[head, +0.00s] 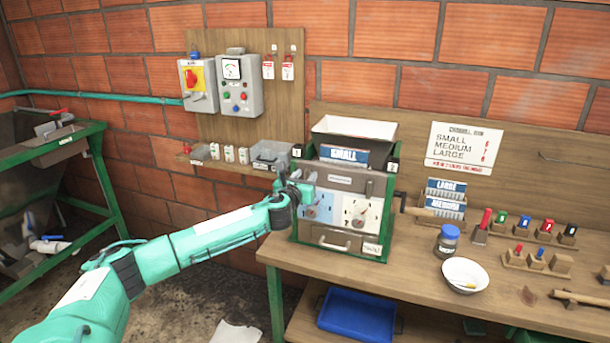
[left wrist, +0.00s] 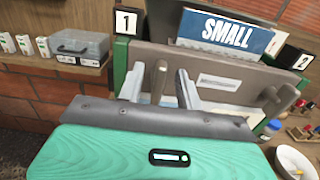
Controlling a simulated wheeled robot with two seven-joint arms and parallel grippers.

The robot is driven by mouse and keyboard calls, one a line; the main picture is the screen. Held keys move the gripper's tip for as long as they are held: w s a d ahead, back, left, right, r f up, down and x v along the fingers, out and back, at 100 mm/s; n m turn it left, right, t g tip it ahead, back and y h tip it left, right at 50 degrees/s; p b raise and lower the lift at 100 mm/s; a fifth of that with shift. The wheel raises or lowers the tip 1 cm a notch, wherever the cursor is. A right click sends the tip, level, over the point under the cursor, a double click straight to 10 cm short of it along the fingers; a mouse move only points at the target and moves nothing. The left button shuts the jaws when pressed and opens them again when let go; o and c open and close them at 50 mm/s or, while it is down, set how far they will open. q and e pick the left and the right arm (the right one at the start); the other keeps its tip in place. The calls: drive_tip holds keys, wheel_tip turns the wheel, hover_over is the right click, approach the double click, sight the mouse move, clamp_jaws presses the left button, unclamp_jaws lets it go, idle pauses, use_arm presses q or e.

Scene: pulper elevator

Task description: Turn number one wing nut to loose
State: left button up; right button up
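The pulper (head: 340,180) stands on the bench with a SMALL plate at its top. Its black number 1 label (head: 297,151) is at the upper left; it also shows in the left wrist view (left wrist: 126,21). My left gripper (head: 298,187) is at the pulper's upper left front, below that label. In the left wrist view its two pale fingers (left wrist: 160,88) stand apart, with a dark grey upright piece, seemingly number one wing nut (left wrist: 157,78), between them. Contact is unclear. A similar dark nut (left wrist: 277,98) sits below the number 2 label (left wrist: 303,61). My right gripper is out of view.
A small shelf (head: 230,168) with boxes is left of the pulper. LARGE and MEDIUM plates (head: 445,197) stand in a rack to the right. A jar (head: 447,240), a white bowl (head: 465,274) and coloured tools occupy the bench (head: 400,285). A handle projects from the pulper's right.

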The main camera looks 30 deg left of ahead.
use_arm(q)
drive_tip(key=shift+w, duration=0.2)
clamp_jaws()
drive_tip(key=shift+f, duration=0.1)
